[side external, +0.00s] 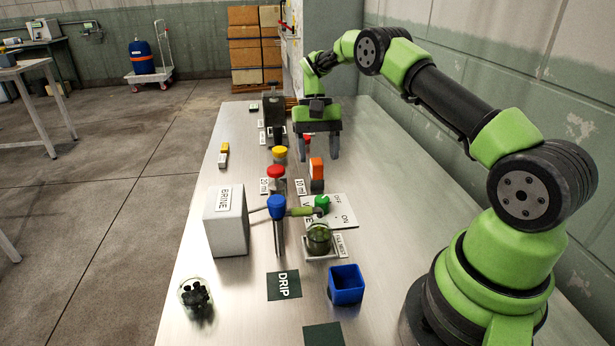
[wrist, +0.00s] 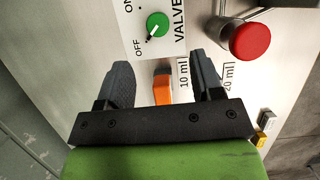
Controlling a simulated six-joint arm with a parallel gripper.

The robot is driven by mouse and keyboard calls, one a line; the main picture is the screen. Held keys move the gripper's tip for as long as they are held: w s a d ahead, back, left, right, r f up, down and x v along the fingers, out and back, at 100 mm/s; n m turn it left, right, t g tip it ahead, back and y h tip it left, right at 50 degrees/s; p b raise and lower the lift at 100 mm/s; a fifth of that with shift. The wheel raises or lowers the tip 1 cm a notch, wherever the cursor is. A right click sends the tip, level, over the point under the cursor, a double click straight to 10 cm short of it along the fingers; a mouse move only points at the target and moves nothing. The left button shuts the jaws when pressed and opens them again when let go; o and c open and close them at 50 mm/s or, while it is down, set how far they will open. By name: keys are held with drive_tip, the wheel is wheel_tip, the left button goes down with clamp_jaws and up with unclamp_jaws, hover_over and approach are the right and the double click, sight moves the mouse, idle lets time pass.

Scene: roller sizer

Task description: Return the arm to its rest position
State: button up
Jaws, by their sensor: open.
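My green arm reaches from the right over the steel bench in the side external view. My gripper (side external: 319,150) points down above the bench. It also shows in the wrist view (wrist: 163,78), with its two dark fingers apart and nothing held. An orange-topped grey block (side external: 316,169) stands just nearer the camera than the fingers. In the wrist view its orange part (wrist: 162,89) shows between the fingers, partly hidden by the gripper body. I cannot tell the exact gap between fingers and block.
A valve panel (side external: 344,213) with a green knob, red (side external: 276,171), yellow (side external: 279,151) and blue (side external: 277,202) capped items, a white BRINE box (side external: 228,232), a jar (side external: 319,239) and a blue bin (side external: 346,284) stand nearby. The bench's right side (side external: 400,190) is clear.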

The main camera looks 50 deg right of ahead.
drive_tip(key=s+a+r+n+t+h, duration=0.1)
drive_tip(key=s+a+r+t, duration=0.15)
drive_tip(key=a+r, duration=0.45)
drive_tip(key=s+a+r+n+t+h, duration=0.1)
drive_tip(key=s+a+r+t, duration=0.15)
drive_tip(key=r, duration=0.85)
drive_tip(key=s+a+r+n+t, duration=0.1)
drive_tip(key=s+a+t, duration=0.1)
drive_tip(key=s, duration=0.6)
drive_tip(key=s+a+r+n+t+y, duration=0.1)
drive_tip(key=s+a+t, duration=0.2)
drive_tip(key=s+a, duration=0.2)
drive_tip(key=s, duration=0.3)
drive_tip(key=shift+s+n, duration=0.25)
drive_tip(key=shift+n, duration=0.05)
